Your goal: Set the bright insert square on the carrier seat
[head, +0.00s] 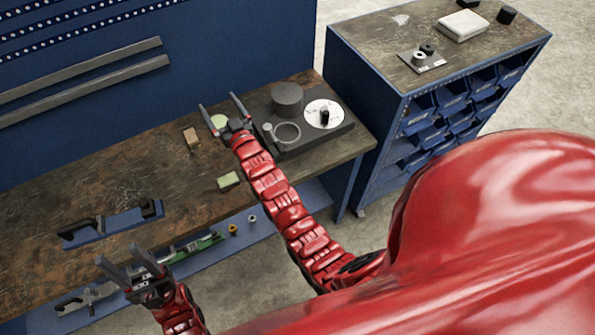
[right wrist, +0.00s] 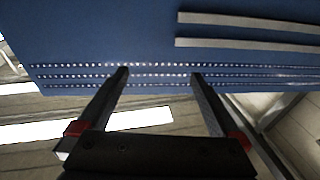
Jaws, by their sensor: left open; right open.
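My right gripper (head: 217,101) is open, over the back of the bench beside a dark base plate (head: 333,137). In the right wrist view its fingers (right wrist: 160,74) are apart and empty, facing the blue wall. A pale green disc (head: 219,121) shows between its fingers in the head view; I cannot tell its height. The plate holds a dark cylinder (head: 287,98), a metal ring (head: 288,133) and a white disc (head: 324,113) with a black knob. I cannot tell which piece is the bright insert or the carrier seat. My left gripper (head: 118,254) is open and empty near the front edge.
A green-topped block (head: 228,181) and a brown block (head: 191,138) lie on the bench (head: 40,213). A blue holder with black ends (head: 110,225) lies at the left. A blue cabinet with bins (head: 380,105) stands at the right. Clear bench lies between the blocks and holder.

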